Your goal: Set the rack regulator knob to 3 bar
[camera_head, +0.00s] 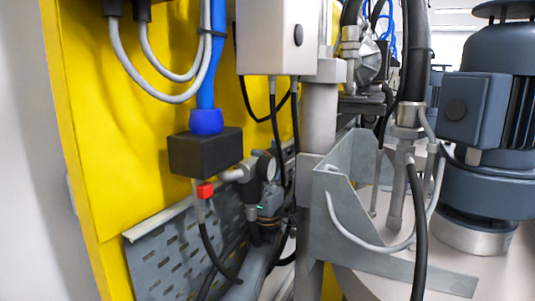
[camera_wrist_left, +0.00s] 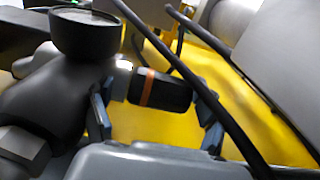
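In the left wrist view a black knob (camera_wrist_left: 168,91) with an orange stripe lies between the two fingertips of my left gripper (camera_wrist_left: 152,98). The fingers stand wide apart, one on each side of the knob. I cannot tell whether both touch it. A round gauge (camera_wrist_left: 86,34) and the dark regulator body (camera_wrist_left: 60,95) are beside it on the left. In the head view the gauge (camera_head: 266,167) sits just above my left gripper (camera_head: 268,207), low by the yellow panel. My right gripper is not in view.
Black hoses (camera_head: 215,256) hang close around the left gripper, and one dark cable (camera_wrist_left: 190,75) crosses the wrist view. A perforated grey plate (camera_head: 165,262) is on the left. A grey metal bracket (camera_head: 345,225) and a blue motor (camera_head: 490,120) stand to the right.

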